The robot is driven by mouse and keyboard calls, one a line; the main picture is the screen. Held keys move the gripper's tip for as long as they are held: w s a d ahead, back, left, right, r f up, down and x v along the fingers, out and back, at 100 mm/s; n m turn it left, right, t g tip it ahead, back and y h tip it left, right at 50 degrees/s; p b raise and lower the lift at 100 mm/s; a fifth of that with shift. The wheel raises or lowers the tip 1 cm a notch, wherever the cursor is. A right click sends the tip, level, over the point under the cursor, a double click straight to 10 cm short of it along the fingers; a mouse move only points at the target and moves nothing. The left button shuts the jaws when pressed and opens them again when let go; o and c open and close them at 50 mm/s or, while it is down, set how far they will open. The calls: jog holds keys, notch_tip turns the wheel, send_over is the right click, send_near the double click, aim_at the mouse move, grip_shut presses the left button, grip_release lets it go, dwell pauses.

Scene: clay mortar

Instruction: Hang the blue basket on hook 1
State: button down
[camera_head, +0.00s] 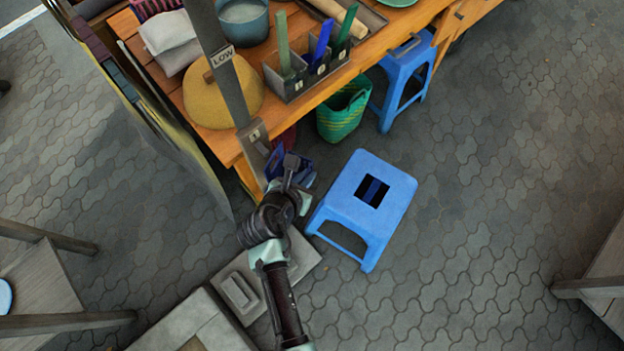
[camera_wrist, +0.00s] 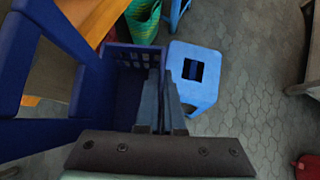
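The dark blue basket (camera_head: 275,164) is partly hidden behind my gripper in the head view, by the table's front corner. In the wrist view the basket (camera_wrist: 126,88) fills the left and middle, with a slotted far wall and thick blue bars at the left. My gripper (camera_head: 290,170) is below the table edge. In the wrist view its fingers (camera_wrist: 163,78) are close together at the basket's right side and look shut on it; the contact itself is hidden. A metal strip (camera_head: 232,92) marked LOW has a plate labelled 1 (camera_head: 255,134) at the table's front edge; the hook's shape is unclear.
A blue stool (camera_head: 350,190) stands just right of my gripper, and another (camera_head: 408,68) is farther back. A green woven basket (camera_head: 341,115) is beside the wooden table (camera_head: 221,143). Pale blocks (camera_head: 240,290) lie below my arm.

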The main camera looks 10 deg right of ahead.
jog(key=shift+w+a+f+b, duration=0.1)
jog(key=shift+w+a+b, duration=0.45)
jog(key=shift+w+b, duration=0.25)
jog(key=shift+w+a+f+b, duration=0.1)
jog(key=shift+w+a+b, duration=0.45)
jog(key=shift+w+b, duration=0.15)
jog(key=shift+w+a+f, duration=0.1)
jog(key=shift+w+a, duration=0.2)
jog(key=shift+w, duration=0.15)
jog(key=shift+w+a+p, duration=0.1)
jog(key=shift+a+p, duration=0.2)
jog(key=shift+p, duration=0.05)
jog(key=shift+w, duration=0.1)
jog(key=c, duration=1)
grip_release()
jog(key=shift+w+a+f, duration=0.1)
jog(key=shift+a+f, duration=0.05)
jog(key=shift+o, duration=0.2)
jog(key=shift+s+d, duration=0.25)
jog(key=shift+d, duration=0.1)
